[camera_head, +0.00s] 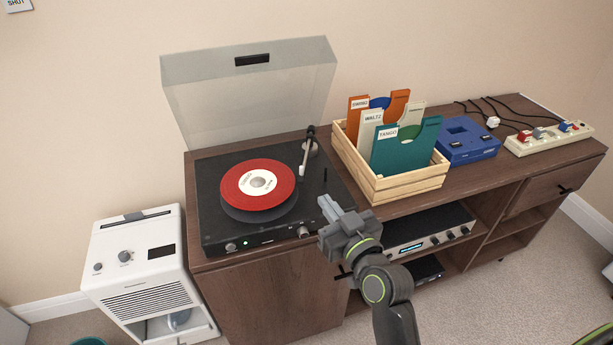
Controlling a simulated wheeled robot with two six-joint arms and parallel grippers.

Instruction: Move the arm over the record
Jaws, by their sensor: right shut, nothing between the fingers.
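A black turntable (213,220) stands on the left part of the wooden cabinet, its clear lid raised. A red record (237,193) with a cream label lies on the platter. The tonearm (305,153) is at the right of the record, its white head end beside the record's edge and apart from it. A green light shows on the turntable's front. My right gripper (327,206) is shut and empty, near the turntable's front right corner, to the right of and below the tonearm. My left gripper is not in view.
A wooden crate (411,184) with record sleeves stands right of the turntable. Beyond it are a blue device (468,146) and a power strip (548,139) with cables. A silver amplifier (428,228) sits on the shelf below. A white dehumidifier-like appliance (150,277) stands on the floor at left.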

